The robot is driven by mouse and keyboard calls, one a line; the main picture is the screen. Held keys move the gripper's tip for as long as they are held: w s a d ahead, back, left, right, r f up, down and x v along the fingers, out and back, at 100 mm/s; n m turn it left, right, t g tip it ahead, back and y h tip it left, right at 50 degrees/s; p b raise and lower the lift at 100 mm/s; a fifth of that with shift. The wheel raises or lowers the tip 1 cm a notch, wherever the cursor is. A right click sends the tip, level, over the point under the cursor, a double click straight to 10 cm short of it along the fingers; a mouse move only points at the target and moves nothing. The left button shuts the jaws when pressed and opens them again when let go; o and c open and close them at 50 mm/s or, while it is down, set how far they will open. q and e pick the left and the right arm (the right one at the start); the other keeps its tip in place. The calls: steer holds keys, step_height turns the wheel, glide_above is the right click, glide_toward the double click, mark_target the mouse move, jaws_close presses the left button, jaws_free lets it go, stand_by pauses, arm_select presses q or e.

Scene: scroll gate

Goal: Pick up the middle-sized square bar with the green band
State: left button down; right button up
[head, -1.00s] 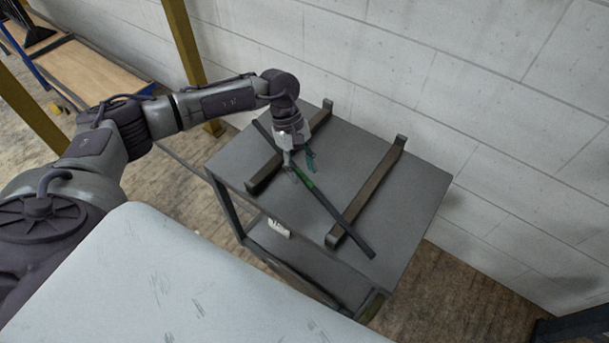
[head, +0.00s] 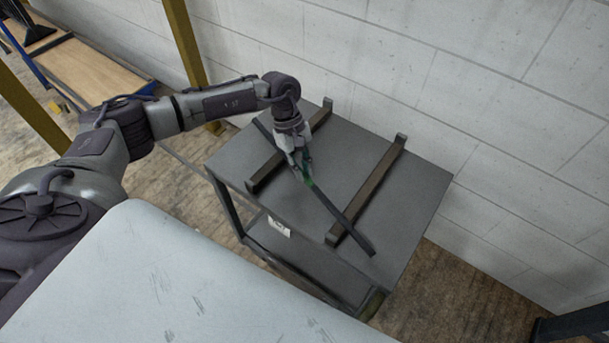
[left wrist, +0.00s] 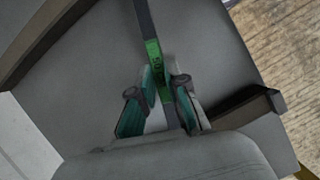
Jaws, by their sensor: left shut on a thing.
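The square bar with the green band (head: 331,208) is long, thin and dark. In the head view it lies slantwise across the two brown rails on the grey cart. Its green band shows close up in the left wrist view (left wrist: 154,62), with lettering too small to read. My left gripper (head: 306,176) is shut on the bar at the green band, and in the left wrist view its teal-padded fingers (left wrist: 162,88) stand on both sides of the bar. The bar's far part is partly hidden behind the gripper in the head view. My right gripper is not in view.
The left rail (head: 262,174) and right rail (head: 368,190) have upturned ends on the cart top (head: 418,187). A block wall (head: 480,80) stands close behind the cart. A yellow post (head: 184,45) and a wooden-topped bench (head: 90,75) are at the left.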

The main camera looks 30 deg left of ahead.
arm_select(q)
steer(key=shift+r, duration=0.15)
